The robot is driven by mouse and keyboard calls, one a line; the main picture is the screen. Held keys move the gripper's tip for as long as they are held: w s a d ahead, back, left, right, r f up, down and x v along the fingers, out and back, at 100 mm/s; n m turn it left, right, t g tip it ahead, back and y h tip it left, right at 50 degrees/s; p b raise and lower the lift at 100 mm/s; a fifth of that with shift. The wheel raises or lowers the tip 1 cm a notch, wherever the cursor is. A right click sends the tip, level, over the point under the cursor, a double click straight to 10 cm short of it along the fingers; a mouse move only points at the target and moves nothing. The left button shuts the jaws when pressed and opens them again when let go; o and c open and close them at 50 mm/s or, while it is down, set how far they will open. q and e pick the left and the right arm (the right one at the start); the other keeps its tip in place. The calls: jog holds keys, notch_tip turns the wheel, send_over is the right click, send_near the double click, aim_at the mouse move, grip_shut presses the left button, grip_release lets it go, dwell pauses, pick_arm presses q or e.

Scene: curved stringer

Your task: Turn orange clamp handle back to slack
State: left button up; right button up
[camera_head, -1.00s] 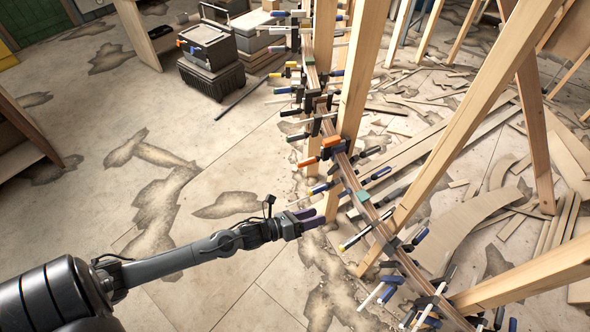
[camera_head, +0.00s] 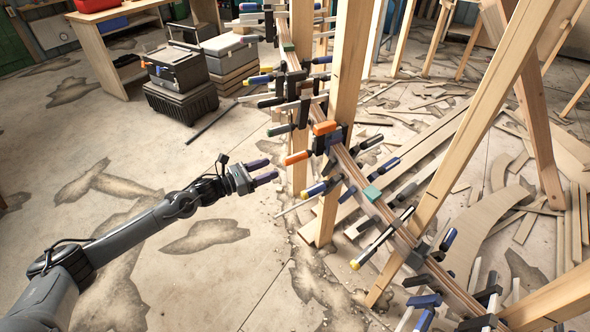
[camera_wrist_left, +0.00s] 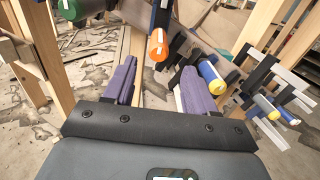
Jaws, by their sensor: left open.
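The orange clamp handle (camera_head: 297,158) sticks out to the left from a dark clamp on the curved wooden stringer (camera_head: 350,168). An orange block (camera_head: 324,128) sits at the top of that clamp. My left gripper (camera_head: 266,170) is open and empty, a short way left of the handle and apart from it. In the left wrist view, the orange handle (camera_wrist_left: 158,46) shows end-on, ahead of and between the two purple fingers (camera_wrist_left: 155,85). My right gripper is not in view.
Other clamps crowd the stringer, including a blue-and-yellow handled one (camera_head: 316,189) just below and a green-handled one (camera_head: 281,129) just above. A wooden post (camera_head: 347,80) stands behind. Toolboxes (camera_head: 181,85) stand on the floor at the back left. The floor left of the stringer is open.

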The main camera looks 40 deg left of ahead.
aim_at(295, 158)
pick_arm(q)
jog(key=shift+x, duration=0.75)
jog(key=shift+b+x, duration=1.65)
jog(key=shift+x, duration=3.15)
jog(key=shift+a, duration=0.1)
grip_shut()
